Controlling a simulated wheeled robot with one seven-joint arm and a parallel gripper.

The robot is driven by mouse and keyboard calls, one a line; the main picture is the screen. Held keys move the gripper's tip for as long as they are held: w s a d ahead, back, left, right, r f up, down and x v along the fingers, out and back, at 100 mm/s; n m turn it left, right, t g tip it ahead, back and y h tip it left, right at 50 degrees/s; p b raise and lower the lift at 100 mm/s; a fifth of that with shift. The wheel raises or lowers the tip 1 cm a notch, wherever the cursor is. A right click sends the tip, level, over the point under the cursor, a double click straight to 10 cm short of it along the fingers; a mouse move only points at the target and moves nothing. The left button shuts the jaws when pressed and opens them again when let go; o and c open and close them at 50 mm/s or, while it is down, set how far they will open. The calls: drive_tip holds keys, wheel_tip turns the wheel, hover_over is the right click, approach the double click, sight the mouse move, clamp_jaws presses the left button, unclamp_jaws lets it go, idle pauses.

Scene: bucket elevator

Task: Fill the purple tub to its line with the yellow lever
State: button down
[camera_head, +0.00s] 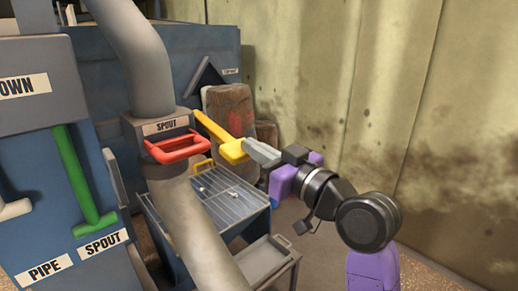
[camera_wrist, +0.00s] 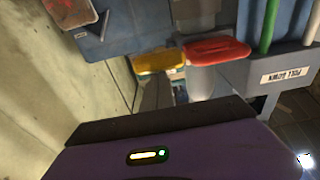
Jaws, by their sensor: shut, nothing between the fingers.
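The yellow lever (camera_head: 215,129) slants down to the right from beside the spout, ending in a wide paddle. My gripper (camera_head: 255,150) is shut and empty, its grey fingertips at the paddle's end. In the wrist view the yellow paddle (camera_wrist: 160,61) lies just beyond my fingers (camera_wrist: 157,88); whether they touch it I cannot tell. I cannot make out the purple tub or its line in either view.
A red handle (camera_head: 174,147) sits on the spout housing, left of the lever. A green lever (camera_head: 84,180) is on the blue panel at left. A grey pipe (camera_head: 200,232) runs down in front. A wire-grate table (camera_head: 228,200) stands below. A stained wall (camera_head: 420,120) fills the right.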

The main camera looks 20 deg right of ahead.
drive_tip(key=b+v, duration=0.1)
drive_tip(key=v, duration=0.9)
drive_tip(key=shift+f, duration=0.25)
idle(1.1)
drive_tip(key=s+d+r+m+t+h, duration=0.1)
drive_tip(key=d+r+m+t+h, duration=0.1)
drive_tip(key=d+m+t+h, duration=0.25)
drive_tip(key=s+f+m+g+h, duration=0.1)
drive_tip(key=s+f+h, duration=0.15)
drive_tip(key=f, duration=0.35)
drive_tip(key=s+f+m+g+h, duration=0.1)
drive_tip(key=s+f, duration=0.3)
drive_tip(key=f, duration=0.1)
drive_tip(key=s+a+f+n+g+y, duration=0.1)
drive_tip(key=s+a+f+g, duration=0.1)
drive_tip(key=s+f, duration=0.7)
drive_tip(key=s+a+f+n+g+y+p, duration=0.1)
drive_tip(key=s+a+f, duration=0.4)
drive_tip(key=s, duration=1.2)
wheel_tip(320, 180, down, 4)
drive_tip(key=n+g, duration=0.1)
drive_tip(key=g, duration=0.1)
drive_tip(key=shift+s+a+f+g+p, duration=0.15)
drive_tip(key=shift+a+f+g+p, duration=0.05)
drive_tip(key=shift+a+g+p, duration=0.15)
